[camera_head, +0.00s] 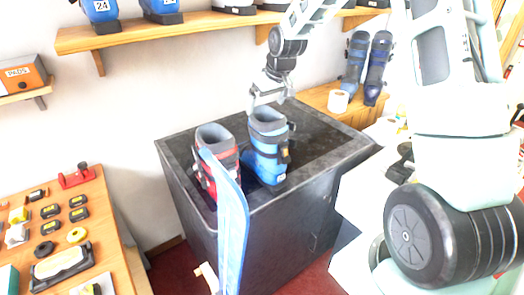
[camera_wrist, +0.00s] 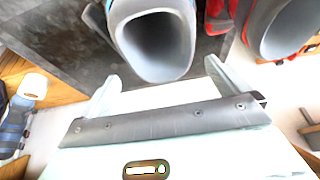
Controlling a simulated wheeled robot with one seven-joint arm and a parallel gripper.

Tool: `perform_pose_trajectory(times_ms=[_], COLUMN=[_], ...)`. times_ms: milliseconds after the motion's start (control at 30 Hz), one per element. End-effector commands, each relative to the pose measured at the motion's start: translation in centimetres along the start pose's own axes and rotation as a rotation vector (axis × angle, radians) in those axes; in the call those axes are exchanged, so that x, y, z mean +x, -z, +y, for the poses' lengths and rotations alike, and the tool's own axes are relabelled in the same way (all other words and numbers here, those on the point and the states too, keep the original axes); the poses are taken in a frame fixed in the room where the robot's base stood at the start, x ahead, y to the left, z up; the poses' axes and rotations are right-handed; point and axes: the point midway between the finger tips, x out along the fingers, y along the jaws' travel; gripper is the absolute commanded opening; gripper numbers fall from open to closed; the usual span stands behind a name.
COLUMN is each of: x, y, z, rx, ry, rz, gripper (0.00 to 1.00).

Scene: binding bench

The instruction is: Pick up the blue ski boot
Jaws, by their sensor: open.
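The blue ski boot (camera_head: 267,148) stands upright on the black bench top, right of a red ski boot (camera_head: 217,155). My gripper (camera_head: 267,95) is open just above and behind the blue boot's cuff. In the wrist view, the grey open top of the blue boot (camera_wrist: 152,42) lies in front of and roughly between the spread fingers of my gripper (camera_wrist: 158,78). The red boot's grey opening (camera_wrist: 284,28) is at the upper right there. I cannot tell whether a finger touches the boot.
A blue ski (camera_head: 232,222) leans at the front of the black bench (camera_head: 325,145), partly covering the red boot. A shelf (camera_head: 200,28) with boots runs above. More boots (camera_head: 366,68) and a white roll (camera_head: 338,100) sit at the back right. A wooden table (camera_head: 100,215) with tools is at left.

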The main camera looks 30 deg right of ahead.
Motion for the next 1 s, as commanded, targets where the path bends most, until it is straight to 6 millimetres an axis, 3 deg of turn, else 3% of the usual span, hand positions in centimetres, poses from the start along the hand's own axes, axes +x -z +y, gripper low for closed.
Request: perform_pose_trajectory(times_ms=[167,500,767,800,933,1000], x=[1.0,5.0,5.4,5.4,5.4,5.2], y=[0.2,0.3,0.3,0.3,0.3,0.5], z=[-0.1,-0.2,-0.2,-0.2,-0.2,-0.2], rx=[0.0,-0.001,0.0,0.0,0.0,-0.001], ry=[0.002,0.001,0.0,0.0,0.0,-0.001], rz=[-0.003,-0.002,0.0,0.0,0.0,0.006], gripper=[1.0,1.0,1.0,0.97,0.61,0.57])
